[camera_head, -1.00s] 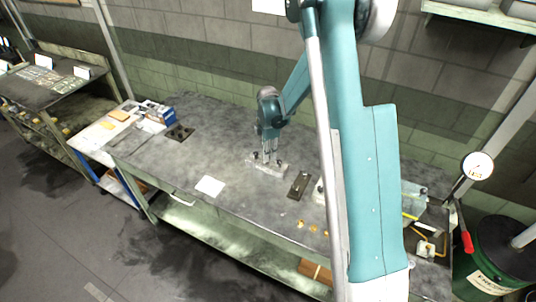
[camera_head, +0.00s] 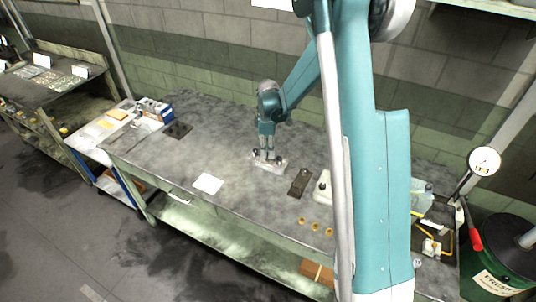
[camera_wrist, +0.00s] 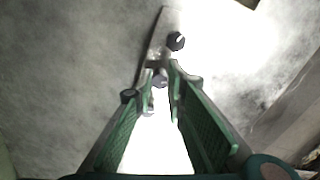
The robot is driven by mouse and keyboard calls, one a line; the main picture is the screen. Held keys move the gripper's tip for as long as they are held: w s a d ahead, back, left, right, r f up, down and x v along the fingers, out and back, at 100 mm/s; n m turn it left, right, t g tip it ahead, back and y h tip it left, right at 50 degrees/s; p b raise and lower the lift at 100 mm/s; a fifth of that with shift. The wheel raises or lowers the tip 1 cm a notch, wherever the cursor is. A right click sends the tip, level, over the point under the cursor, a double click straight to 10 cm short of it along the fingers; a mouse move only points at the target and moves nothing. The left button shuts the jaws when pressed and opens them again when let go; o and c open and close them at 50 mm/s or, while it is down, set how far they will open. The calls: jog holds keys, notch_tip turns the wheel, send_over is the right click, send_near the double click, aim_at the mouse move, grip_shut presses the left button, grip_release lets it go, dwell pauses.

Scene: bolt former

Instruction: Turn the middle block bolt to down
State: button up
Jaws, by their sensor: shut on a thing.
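The block (camera_head: 279,166) is a pale metal bar lying flat on the grey workbench, with dark bolts on it. My gripper (camera_head: 267,155) points down over its middle. In the wrist view, the block (camera_wrist: 168,18) runs beneath my green-padded fingers, and its near part is washed out by glare. My gripper (camera_wrist: 160,72) is shut on the middle bolt (camera_wrist: 160,81), which shows between the fingertips. One end bolt (camera_wrist: 176,41) stands free beyond the fingertips. The other end of the block is partly hidden by the fingers, and the middle bolt's turn angle cannot be made out.
A dark plate (camera_head: 300,182) lies right of the block, with several small brass-coloured pieces (camera_head: 315,224) in front of it. A white sheet (camera_head: 208,184) lies to the front left. A dark square piece (camera_head: 178,130) sits farther left. The bench between them is clear.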

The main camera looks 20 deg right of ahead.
jog(key=m+b, duration=0.2)
jog(key=m, duration=0.3)
jog(key=shift+a+m, duration=0.1)
jog(key=shift+m, duration=0.2)
jog(key=m+b, duration=0.2)
jog(key=m, duration=0.4)
jog(key=shift+s+a+b, duration=0.1)
jog(key=shift+b, duration=0.2)
jog(key=m+b, duration=0.1)
jog(key=m, duration=0.5)
jog(key=shift+a+m, duration=0.15)
jog(key=shift+m, duration=0.15)
jog(key=m+b, duration=0.1)
jog(key=m, duration=1)
jog(key=shift+w+a+b, duration=0.1)
jog(key=shift+w+b, duration=0.15)
jog(key=shift+b, duration=0.15)
jog(key=m, duration=0.6)
jog(key=shift+w, duration=0.1)
jog(key=m, duration=0.6)
jog(key=shift+w+m+b, duration=0.1)
jog(key=shift+m+b, duration=0.2)
jog(key=shift+b, duration=0.1)
jog(key=m, duration=0.6)
jog(key=shift+d, duration=0.25)
